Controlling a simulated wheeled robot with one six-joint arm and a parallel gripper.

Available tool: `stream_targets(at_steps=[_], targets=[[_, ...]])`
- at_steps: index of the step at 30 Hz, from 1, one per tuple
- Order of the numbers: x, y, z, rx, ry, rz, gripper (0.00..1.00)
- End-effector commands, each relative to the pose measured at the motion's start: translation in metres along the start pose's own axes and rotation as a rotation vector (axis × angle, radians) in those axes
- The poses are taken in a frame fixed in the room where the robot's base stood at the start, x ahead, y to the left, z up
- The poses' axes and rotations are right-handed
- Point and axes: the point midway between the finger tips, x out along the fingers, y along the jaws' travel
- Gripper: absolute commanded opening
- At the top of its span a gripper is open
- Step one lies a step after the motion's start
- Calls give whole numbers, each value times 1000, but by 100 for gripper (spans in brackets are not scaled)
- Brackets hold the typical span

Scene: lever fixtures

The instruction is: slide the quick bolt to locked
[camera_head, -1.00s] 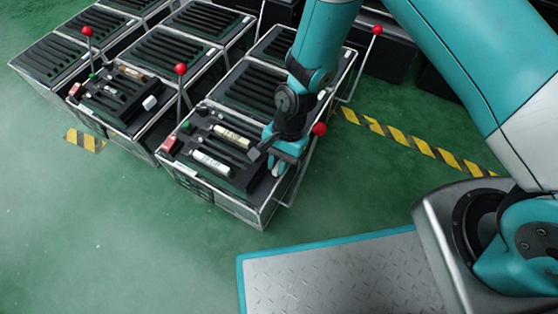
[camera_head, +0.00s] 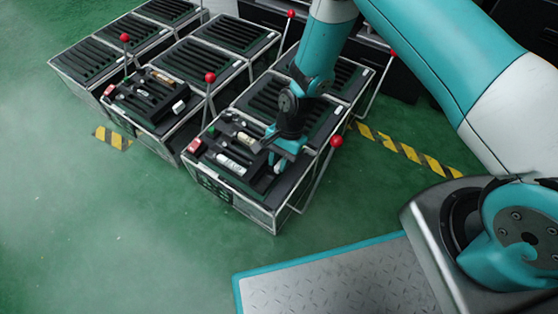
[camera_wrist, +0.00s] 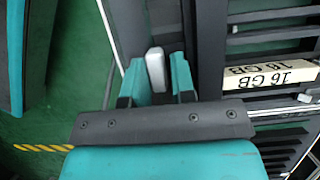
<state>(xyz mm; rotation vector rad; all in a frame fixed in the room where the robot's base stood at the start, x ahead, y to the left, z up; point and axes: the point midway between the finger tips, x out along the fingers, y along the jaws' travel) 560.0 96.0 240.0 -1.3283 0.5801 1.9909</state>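A small white block (camera_wrist: 155,70), which looks like the quick bolt's knob, stands on the dark right edge of the nearest unit's panel. In the wrist view it shows between and just beyond my fingertips; I cannot tell whether they touch it. It also shows in the head view (camera_head: 278,167), just below my gripper (camera_head: 284,148). My gripper's teal fingers (camera_wrist: 161,80) are apart, with nothing clearly clamped. The bolt's rod and its locked position cannot be made out.
The nearest unit (camera_head: 262,215) carries a labelled white cylinder (camera_head: 232,163) and a red block (camera_head: 194,146). A red-ball lever (camera_head: 336,141) rises close right of my gripper, another (camera_head: 210,78) at left. A similar unit (camera_head: 150,100) stands left. Green floor is clear in front.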

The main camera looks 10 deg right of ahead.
Motion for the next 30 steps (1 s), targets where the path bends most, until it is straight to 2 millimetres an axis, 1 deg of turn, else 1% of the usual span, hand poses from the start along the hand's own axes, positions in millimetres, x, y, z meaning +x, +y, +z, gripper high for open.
stream_targets(at_steps=[1,2,3,10,14,17,27,30], targets=[[-1,-3,0,-4,2,-9,33],[-1,-3,0,-4,2,-8,40],[-1,-3,0,-4,2,-7,43],[-1,-1,-1,-1,2,-3,43],[-10,-1,1,-2,2,-2,43],[-28,-2,1,-1,3,-4,43],[-115,-2,2,-1,3,-6,43],[-137,-2,2,-2,3,-6,43]])
